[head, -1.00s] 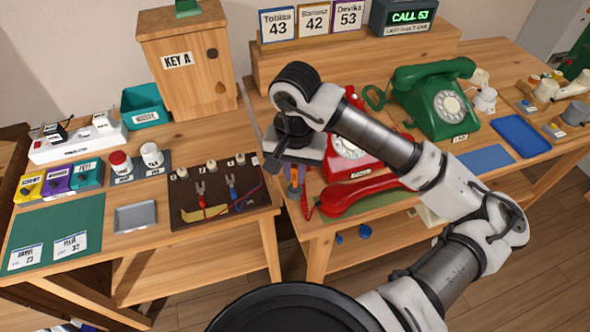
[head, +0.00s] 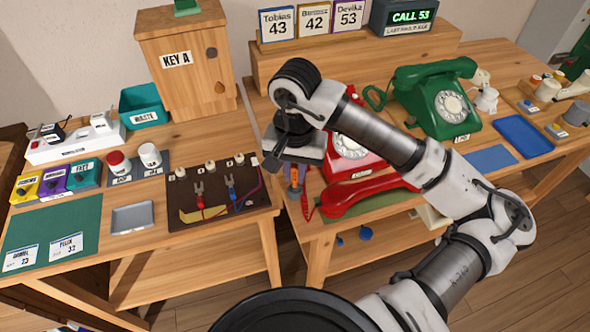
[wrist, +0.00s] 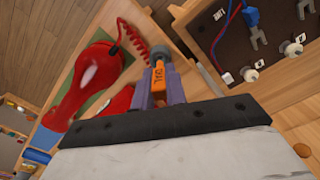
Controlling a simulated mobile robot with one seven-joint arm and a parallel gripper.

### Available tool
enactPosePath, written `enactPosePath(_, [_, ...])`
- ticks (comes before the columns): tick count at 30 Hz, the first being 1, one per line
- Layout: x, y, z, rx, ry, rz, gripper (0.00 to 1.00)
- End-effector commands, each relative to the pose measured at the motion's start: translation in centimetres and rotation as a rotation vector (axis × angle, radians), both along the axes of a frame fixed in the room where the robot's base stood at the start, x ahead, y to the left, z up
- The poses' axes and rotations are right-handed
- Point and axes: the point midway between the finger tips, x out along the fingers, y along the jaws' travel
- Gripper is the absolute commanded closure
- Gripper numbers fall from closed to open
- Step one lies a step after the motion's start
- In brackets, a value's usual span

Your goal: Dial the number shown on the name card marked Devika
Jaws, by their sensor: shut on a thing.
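The name card marked Devika (head: 350,16) shows 53, on the raised wooden shelf at the back. The red dial phone (head: 352,142) stands below it, partly hidden by my arm. Its red handset (head: 355,193) lies off the phone at the table's front, on a green mat; the handset also shows in the wrist view (wrist: 85,85). My gripper (head: 294,184) is left of the red phone. In the wrist view its purple fingers (wrist: 160,82) are shut on an orange stick (wrist: 158,88) lettered DIAL. The stick's tip points away from the gripper. The red dial is partly covered.
A green dial phone (head: 440,100) stands right of the red one, its handset on it. A display (head: 403,18) reads CALL 53. Cards for Tobias (head: 277,23) and another name stand beside Devika's.

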Motion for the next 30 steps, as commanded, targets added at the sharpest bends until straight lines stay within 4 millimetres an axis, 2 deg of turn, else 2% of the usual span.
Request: enactPosePath(30, [0.0, 0.0, -2.0, 0.0, 0.0, 0.0, 1.0])
